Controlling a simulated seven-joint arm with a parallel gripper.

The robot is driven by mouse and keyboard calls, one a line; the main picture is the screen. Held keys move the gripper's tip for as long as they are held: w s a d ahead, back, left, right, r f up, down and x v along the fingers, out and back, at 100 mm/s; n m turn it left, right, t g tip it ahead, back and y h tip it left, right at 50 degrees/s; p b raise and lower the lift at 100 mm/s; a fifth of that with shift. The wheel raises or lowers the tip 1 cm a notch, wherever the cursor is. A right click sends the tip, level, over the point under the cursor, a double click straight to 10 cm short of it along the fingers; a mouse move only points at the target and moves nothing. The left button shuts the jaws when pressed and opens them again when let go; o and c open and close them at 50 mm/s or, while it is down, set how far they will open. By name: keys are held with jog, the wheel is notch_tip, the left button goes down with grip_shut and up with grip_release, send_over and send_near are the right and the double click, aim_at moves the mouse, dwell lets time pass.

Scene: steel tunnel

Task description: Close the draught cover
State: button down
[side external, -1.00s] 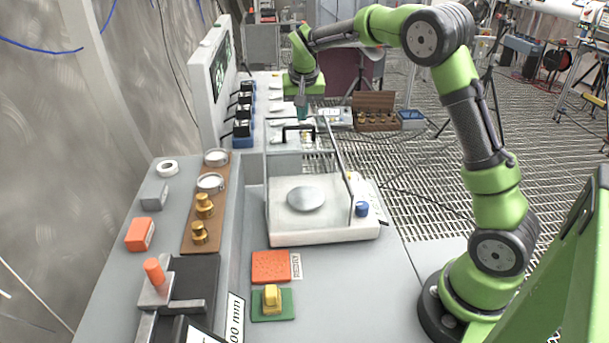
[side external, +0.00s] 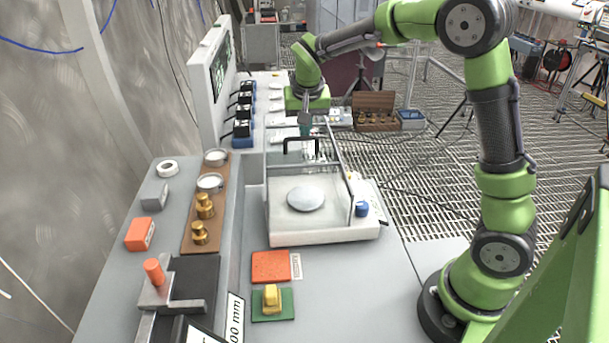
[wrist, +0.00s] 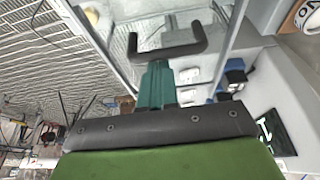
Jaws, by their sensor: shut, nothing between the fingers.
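The draught cover (side external: 338,160) is a clear framed lid at the back of the white balance (side external: 325,236). It stands raised and tilted, leaving the round pan (side external: 305,198) uncovered at the front. Its black U-shaped handle (side external: 301,140) faces the camera in the side view and also shows in the wrist view (wrist: 170,52). My gripper (side external: 306,130) is shut and empty, its teal fingers pointing down just behind the handle. In the wrist view the fingers (wrist: 155,84) lie right by the handle bar; I cannot tell whether they touch it.
A blue knob (side external: 361,209) sits at the balance's right. To the left are a wooden board (side external: 190,233) with brass weights (side external: 204,206) and a tall panel (side external: 213,85). An orange block (side external: 271,266) and a yellow piece (side external: 271,298) are in front.

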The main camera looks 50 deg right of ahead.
jog(key=s+a, duration=0.9)
jog(key=shift+s+a+f, duration=0.1)
jog(key=shift+a+f, duration=0.05)
notch_tip(320, 180, up, 10)
jog(key=w+d+r, duration=0.1)
jog(key=s+a+f+n+t+y, duration=0.2)
jog(key=s, duration=0.5)
jog(key=s+a+f+n+t+y, duration=0.2)
jog(key=s+n, duration=0.1)
jog(key=s, duration=0.4)
jog(key=shift+s+a+f+y, duration=0.15)
jog(key=shift+a+y, duration=0.2)
jog(key=shift+y, duration=0.05)
